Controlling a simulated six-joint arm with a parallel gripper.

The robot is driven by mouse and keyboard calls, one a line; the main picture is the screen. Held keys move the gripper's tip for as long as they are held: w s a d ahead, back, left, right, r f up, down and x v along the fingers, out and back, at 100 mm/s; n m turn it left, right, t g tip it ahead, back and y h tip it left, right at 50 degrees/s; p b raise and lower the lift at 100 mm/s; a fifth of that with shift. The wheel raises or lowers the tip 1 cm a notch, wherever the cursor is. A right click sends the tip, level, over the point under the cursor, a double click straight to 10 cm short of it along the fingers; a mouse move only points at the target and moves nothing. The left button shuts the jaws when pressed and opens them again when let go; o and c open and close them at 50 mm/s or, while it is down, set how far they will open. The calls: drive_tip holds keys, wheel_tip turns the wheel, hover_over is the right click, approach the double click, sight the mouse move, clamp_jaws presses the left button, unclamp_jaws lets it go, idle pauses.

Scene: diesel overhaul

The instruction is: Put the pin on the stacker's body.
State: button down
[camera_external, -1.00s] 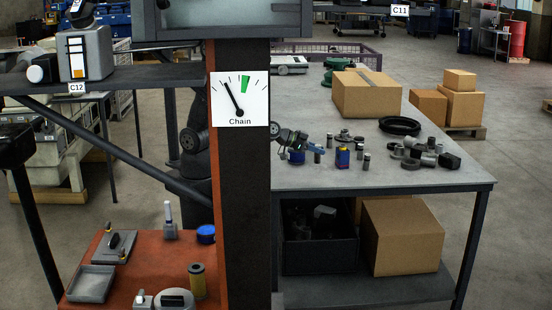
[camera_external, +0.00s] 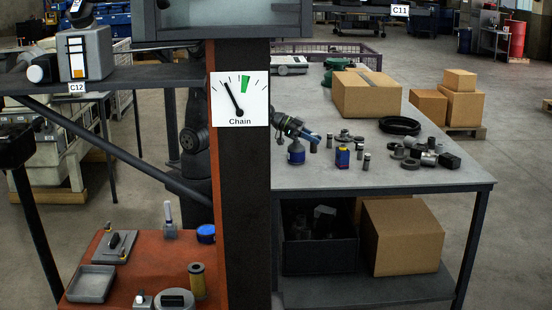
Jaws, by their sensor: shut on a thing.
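My gripper (camera_external: 312,137) is small in the view, over the left part of the grey workbench (camera_external: 420,178). It is shut on the pin (camera_external: 314,147), a small dark grey cylinder hanging below the fingertips, apparently just above the bench top. The fingers partly hide its upper end. The stacker's body (camera_external: 135,268) appears to be the orange-red deck at the lower left, on the other side of the dark mast (camera_external: 240,200) from my gripper. The mast hides part of my arm.
A blue bottle (camera_external: 296,153) stands just left of the pin. A blue box (camera_external: 342,157) and several grey metal parts stand to the right. The deck bears a grey tray (camera_external: 91,284), a yellow-brown cylinder (camera_external: 197,281) and a blue cap (camera_external: 206,233), with bare patches between.

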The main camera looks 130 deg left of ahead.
drive_tip(key=s+d+f+m+h, duration=0.2)
drive_tip(key=d+m+h, duration=0.4)
drive_tip(key=d, duration=0.3)
drive_tip(key=s+d+f+m+h, duration=0.1)
drive_tip(key=s+d+m+h, duration=0.1)
drive_tip(key=d+m+h, duration=0.45)
drive_tip(key=s+d+f+m+g+h, duration=0.3)
drive_tip(key=s+d+f+g, duration=0.15)
drive_tip(key=s+d, duration=0.3)
drive_tip(key=s+d+f+m+g+h, duration=0.3)
drive_tip(key=s+d+f+m, duration=0.15)
drive_tip(key=s+d, duration=0.35)
drive_tip(key=d+f+n+t+y, duration=0.1)
drive_tip(key=d+f+n+t, duration=0.2)
drive_tip(key=d, duration=1.9)
drive_tip(key=shift+w+a+f, duration=0.75)
drive_tip(key=shift+w+f, duration=0.9)
drive_tip(key=shift+f, duration=0.15)
drive_tip(key=shift+w+a+f, duration=0.75)
drive_tip(key=shift+w+f, duration=0.85)
drive_tip(key=shift+f, duration=0.2)
drive_tip(key=shift+w+a+f, duration=0.75)
drive_tip(key=shift+w+f, duration=0.9)
drive_tip(key=shift+f, duration=0.15)
drive_tip(key=shift+f, duration=0.1)
